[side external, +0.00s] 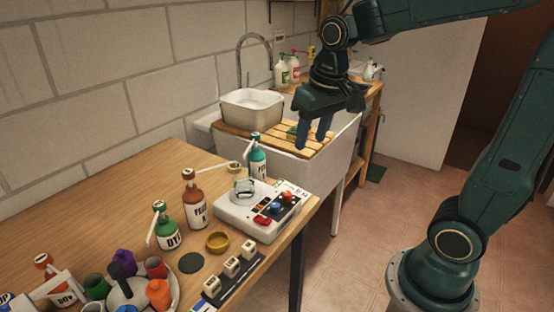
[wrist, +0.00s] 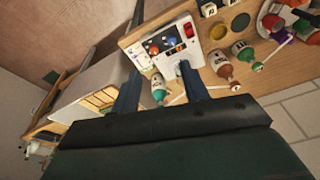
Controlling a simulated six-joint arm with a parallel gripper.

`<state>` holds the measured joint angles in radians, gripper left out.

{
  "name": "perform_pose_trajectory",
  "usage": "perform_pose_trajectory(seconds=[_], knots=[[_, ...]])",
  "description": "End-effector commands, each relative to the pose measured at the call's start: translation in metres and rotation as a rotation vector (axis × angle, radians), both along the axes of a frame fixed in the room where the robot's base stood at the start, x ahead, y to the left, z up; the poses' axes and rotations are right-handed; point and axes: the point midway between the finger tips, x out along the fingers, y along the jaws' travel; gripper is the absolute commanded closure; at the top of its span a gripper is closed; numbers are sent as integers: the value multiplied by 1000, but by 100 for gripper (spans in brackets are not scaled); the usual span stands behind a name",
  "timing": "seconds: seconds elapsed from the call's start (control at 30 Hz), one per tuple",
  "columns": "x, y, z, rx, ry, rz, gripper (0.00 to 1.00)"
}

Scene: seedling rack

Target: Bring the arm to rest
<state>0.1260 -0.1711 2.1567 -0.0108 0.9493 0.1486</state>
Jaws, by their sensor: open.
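My gripper (side external: 315,135) hangs from my dark green arm at the upper right, fingers pointing down. In the side view it is in front of the sink, a little beyond the right end of the wooden table. Its two dark blue fingers are apart with nothing seen between them. In the wrist view the fingers of my gripper (wrist: 163,82) are spread, with the white device (wrist: 178,50) past their tips. The same device (side external: 262,212), with coloured knobs and a clear round part on top, stands on the table's right end.
The wooden table (side external: 100,212) carries several bottles, including a teal one (side external: 257,162) and a brown one (side external: 195,205). A yellow dish (side external: 218,242) and several coloured containers stand nearer. The white sink (side external: 340,160) with a wooden rack stands behind. Open floor (side external: 375,215) lies right of the table.

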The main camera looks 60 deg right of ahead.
Motion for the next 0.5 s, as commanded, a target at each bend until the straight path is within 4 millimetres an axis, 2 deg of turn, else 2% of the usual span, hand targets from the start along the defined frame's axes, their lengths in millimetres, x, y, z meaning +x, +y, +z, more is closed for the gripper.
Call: perform_pose_trajectory(seconds=[0.2, 0.5], knots=[[-38, 15, 15, -21, -85, 76, 55], [-89, 29, 20, -49, -196, 178, 55]])
